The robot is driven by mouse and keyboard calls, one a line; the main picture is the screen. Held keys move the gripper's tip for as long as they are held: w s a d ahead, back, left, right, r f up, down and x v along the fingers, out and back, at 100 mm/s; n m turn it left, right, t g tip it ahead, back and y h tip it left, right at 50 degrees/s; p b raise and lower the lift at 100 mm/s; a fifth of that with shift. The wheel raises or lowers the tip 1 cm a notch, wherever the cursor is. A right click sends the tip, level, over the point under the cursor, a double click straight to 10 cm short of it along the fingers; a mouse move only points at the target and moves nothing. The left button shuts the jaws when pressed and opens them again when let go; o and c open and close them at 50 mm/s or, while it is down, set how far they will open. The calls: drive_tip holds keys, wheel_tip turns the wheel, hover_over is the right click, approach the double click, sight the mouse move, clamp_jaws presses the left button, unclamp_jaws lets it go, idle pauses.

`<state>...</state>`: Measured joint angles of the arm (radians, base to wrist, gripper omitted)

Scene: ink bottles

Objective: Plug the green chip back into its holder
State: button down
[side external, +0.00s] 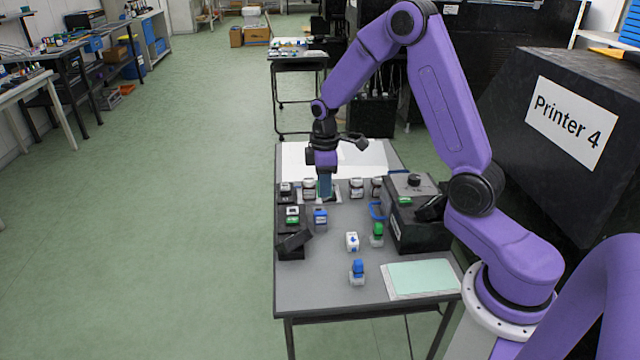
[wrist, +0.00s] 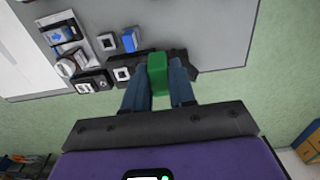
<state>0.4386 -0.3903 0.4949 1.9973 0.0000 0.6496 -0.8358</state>
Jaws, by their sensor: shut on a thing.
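My gripper (wrist: 155,98) points down over the back left of the table, beside the row of black blocks. In the wrist view its two fingers are shut on a green block, which I take for the green chip (wrist: 157,72). In the side view the fingers (side external: 325,192) mostly hide it. Black holder blocks stand along the table's left edge; one has a white square top and a green front (side external: 292,215). In the wrist view a dark block with a white square opening (wrist: 122,74) lies left of the held chip. Which holder belongs to the chip I cannot tell.
A blue bottle (side external: 320,218) stands right of the black blocks. A tilted black piece (side external: 294,241) lies in front of them. White-capped bottles (side external: 357,187) stand behind. A green-capped bottle (side external: 377,231) and a black box (side external: 425,235) are at right. The table's front left is clear.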

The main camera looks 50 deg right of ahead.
drive_tip(key=shift+r, duration=1.35)
drive_tip(key=shift+w+d+f, duration=0.25)
drive_tip(key=shift+w+f, duration=0.05)
drive_tip(key=shift+w, duration=0.1)
drive_tip(key=shift+w+d+f, duration=1.35)
drive_tip(key=shift+f, duration=1.15)
drive_tip(key=shift+w+d+f, duration=1.3)
drive_tip(key=shift+w+f, duration=0.05)
drive_tip(key=shift+f, duration=1.2)
drive_tip(key=shift+w+d+f, duration=1.35)
drive_tip(key=shift+f, duration=1.15)
drive_tip(key=shift+f, duration=0.7)
drive_tip(key=shift+c, duration=2.3)
unclamp_jaws()
drive_tip(key=shift+r, duration=0.1)
